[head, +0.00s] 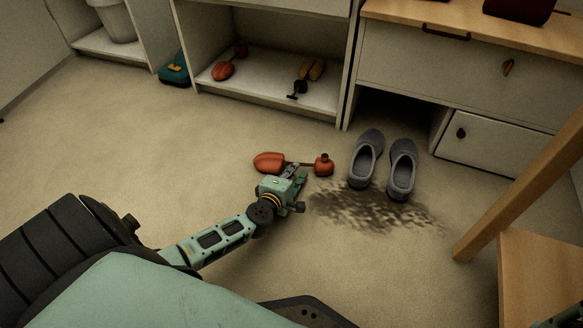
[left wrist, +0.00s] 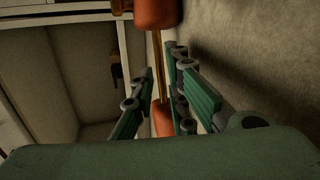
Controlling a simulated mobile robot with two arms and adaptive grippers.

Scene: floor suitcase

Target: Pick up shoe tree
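An orange-red shoe tree (head: 268,162) lies on the floor left of the grey shoes, with a thin rod joining its toe piece to a heel piece with a knob (head: 324,165). My left gripper (head: 296,172) is low at the middle of this shoe tree. In the left wrist view the rod (left wrist: 157,52) runs between the fingers of my left gripper (left wrist: 163,70), which are open with gaps beside it. Both end pieces show there, one partly behind the fingers.
A pair of grey shoes (head: 402,168) stands beside a dark stain (head: 375,207). The open shelf (head: 270,85) holds another orange-red shoe tree (head: 224,70) and a brush-like item (head: 312,69). A wooden leg and seat (head: 540,265) stand at right.

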